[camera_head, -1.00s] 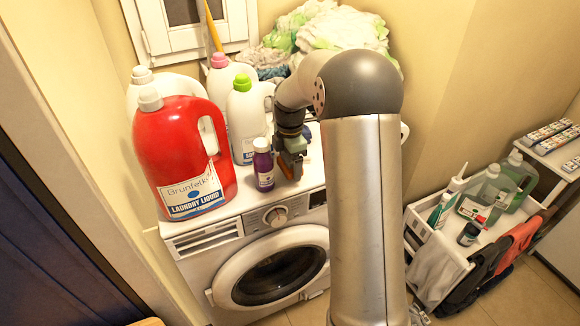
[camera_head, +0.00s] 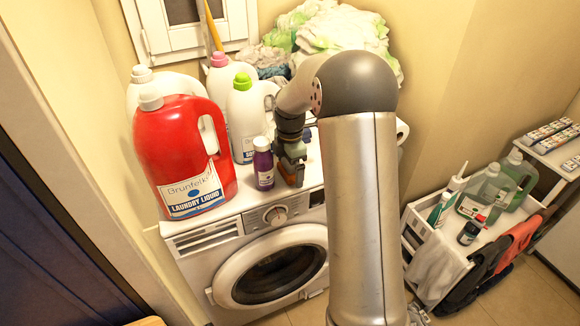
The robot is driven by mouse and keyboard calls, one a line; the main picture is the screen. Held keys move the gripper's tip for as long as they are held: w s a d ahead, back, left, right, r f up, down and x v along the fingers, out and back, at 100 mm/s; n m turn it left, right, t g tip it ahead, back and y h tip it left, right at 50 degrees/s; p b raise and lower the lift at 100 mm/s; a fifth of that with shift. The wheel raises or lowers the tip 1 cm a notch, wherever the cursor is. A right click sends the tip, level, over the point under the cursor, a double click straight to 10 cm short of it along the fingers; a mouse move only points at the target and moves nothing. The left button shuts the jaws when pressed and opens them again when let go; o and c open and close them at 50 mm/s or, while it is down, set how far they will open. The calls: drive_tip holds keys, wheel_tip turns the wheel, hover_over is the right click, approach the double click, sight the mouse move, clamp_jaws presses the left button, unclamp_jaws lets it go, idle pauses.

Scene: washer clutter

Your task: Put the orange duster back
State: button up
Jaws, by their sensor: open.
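My gripper (camera_head: 292,158) is open above the washing machine top (camera_head: 240,203), just right of a purple bottle (camera_head: 264,165). A small orange-brown thing (camera_head: 293,173) shows right at the fingertips, low over the machine top. I cannot tell whether it touches the fingers or is part of them. An orange cloth (camera_head: 521,236) hangs over the right side of the white cart (camera_head: 440,262), far from my gripper. I cannot tell which of these orange things is the duster. My arm hides part of the machine top.
A red laundry liquid jug (camera_head: 180,150) and several white bottles (camera_head: 246,120) crowd the left of the machine top. A pile of cloths (camera_head: 340,35) lies at the back. A dark cloth (camera_head: 487,268) hangs beside the orange one; bottles (camera_head: 483,190) stand on the cart.

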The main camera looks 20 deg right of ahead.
wheel_tip(320, 180, up, 11)
drive_tip(key=shift+f, duration=0.1)
drive_tip(key=s+a+r+m, duration=0.1)
drive_tip(key=s+a+m, duration=0.25)
drive_tip(key=s, duration=0.35)
drive_tip(key=s+a+r+m, duration=0.1)
drive_tip(key=s+a+m, duration=0.2)
drive_tip(key=s+m, duration=0.3)
drive_tip(key=s+a+f+m, duration=0.1)
drive_tip(key=s+f+m, duration=0.2)
drive_tip(key=s, duration=0.6)
drive_tip(key=s+a+f+m, duration=0.2)
drive_tip(key=s+m, duration=0.4)
drive_tip(key=s, duration=0.3)
drive_tip(key=shift+a+f, duration=0.2)
drive_tip(key=shift+f, duration=0.2)
drive_tip(key=shift+s, duration=0.1)
drive_tip(key=shift+r+p, duration=0.4)
drive_tip(key=shift+r, duration=0.1)
